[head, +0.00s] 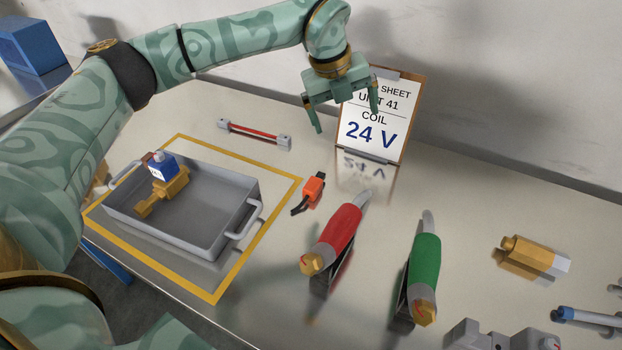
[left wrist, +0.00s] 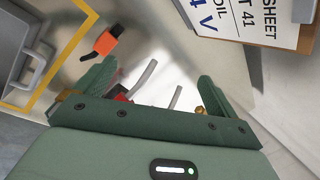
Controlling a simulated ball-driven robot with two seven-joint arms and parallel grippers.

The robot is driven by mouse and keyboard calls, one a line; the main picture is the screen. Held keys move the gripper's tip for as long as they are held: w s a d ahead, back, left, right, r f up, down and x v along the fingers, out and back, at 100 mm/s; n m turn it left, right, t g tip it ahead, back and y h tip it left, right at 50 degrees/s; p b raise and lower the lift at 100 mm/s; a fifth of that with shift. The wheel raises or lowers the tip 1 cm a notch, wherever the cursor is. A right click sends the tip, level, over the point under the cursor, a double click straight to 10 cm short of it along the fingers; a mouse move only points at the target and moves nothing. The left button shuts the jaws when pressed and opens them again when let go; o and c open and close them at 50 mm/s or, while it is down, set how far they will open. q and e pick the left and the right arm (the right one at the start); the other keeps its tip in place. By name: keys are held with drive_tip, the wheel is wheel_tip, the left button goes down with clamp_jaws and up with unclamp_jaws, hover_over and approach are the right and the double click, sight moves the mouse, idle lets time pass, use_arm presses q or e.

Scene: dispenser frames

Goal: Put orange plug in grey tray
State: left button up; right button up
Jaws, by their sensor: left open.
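The orange plug (head: 314,187) lies on the metal table, just right of the yellow outline, with a black end toward the lower left. It also shows in the left wrist view (left wrist: 105,42), outside the space between my fingers. The grey tray (head: 225,240) stands inside the yellow outline at the left and holds a brass valve part with a blue block. My left gripper (head: 345,115) is open and empty, above the table in front of the clipboard sheet and up from the plug. Its two fingers (left wrist: 152,88) are spread in the left wrist view. My right gripper is not seen.
A clipboard sheet (head: 375,120) reading 24 V stands at the back. A red-handled tool (head: 336,232) and a green-handled tool (head: 424,262) stand right of the plug. A red rod with grey ends (head: 255,134) lies behind the tray. A brass fitting (head: 530,257) lies at the right.

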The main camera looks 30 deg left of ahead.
use_arm(q)
drive_tip(key=s+a+n+g+y, duration=0.1)
drive_tip(key=s+a+n, duration=0.15)
drive_tip(key=n, duration=0.25)
drive_tip(key=n+g+y+b, duration=0.1)
drive_tip(key=n+g+b, duration=0.1)
drive_tip(key=n+b, duration=0.25)
hover_over(315, 180)
drive_tip(key=p, duration=0.1)
drive_tip(key=shift+n, duration=0.45)
wheel_tip(315, 180, down, 12)
drive_tip(key=shift+d+f, duration=0.1)
drive_tip(key=shift+f, duration=0.1)
wheel_tip(315, 180, down, 5)
drive_tip(key=shift+w+f+b, duration=0.1)
drive_tip(key=shift+b, duration=1.05)
drive_tip(key=shift+r, duration=0.2)
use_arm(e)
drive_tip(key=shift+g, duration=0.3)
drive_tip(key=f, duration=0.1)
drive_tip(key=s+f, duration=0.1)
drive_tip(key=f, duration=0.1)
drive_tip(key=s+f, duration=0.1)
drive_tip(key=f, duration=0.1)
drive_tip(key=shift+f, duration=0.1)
use_arm(q)
drive_tip(key=c, duration=1.1)
drive_tip(key=shift+c, duration=0.2)
